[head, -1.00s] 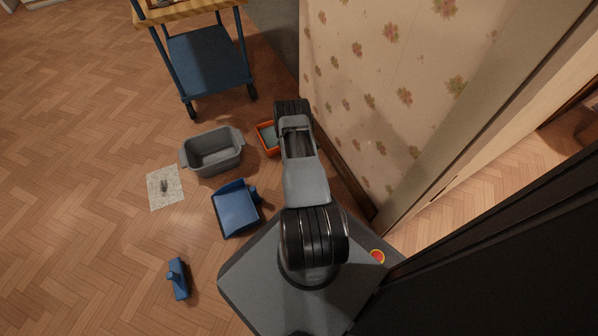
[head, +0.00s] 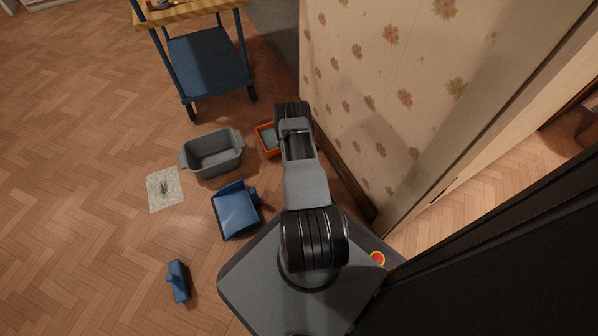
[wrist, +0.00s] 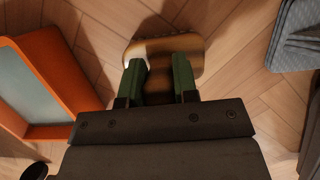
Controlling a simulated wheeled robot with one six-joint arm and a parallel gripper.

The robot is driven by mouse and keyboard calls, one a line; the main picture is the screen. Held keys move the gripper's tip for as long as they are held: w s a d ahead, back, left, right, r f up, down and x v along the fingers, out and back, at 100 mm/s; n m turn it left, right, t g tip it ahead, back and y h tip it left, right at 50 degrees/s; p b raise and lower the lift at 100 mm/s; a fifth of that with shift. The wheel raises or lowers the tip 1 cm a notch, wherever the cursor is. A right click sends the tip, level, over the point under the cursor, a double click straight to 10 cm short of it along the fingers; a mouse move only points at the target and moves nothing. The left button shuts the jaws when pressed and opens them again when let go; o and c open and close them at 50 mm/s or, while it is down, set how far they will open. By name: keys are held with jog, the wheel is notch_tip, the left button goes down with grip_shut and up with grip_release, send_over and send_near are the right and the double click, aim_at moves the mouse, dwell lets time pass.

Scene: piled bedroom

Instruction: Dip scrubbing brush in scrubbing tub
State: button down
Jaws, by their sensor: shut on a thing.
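My gripper (wrist: 158,80) is shut on a brown wooden scrubbing brush (wrist: 165,46), with a green finger on each side of its narrow part. The brush's wider end extends past the fingertips, with a pale patch at its left. An orange-rimmed tub (wrist: 52,62) with a flat grey-blue inside is left of the brush in the wrist view, apart from it. In the head view this tub (head: 264,146) is partly hidden by my arm, which also hides my gripper and the brush. I see no contact between brush and tub.
A grey two-handled basin (head: 212,168) stands left of the orange tub. A blue dustpan (head: 236,211), a speckled mat (head: 155,202) and a blue tool (head: 178,282) lie nearer. A blue cart (head: 208,65) is behind. A flowered wall (head: 375,80) closes the right. The left floor is open.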

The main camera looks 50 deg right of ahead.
jog(key=shift+r, duration=0.1)
jog(key=shift+r+p, duration=2.3)
jog(key=shift+r, duration=1.15)
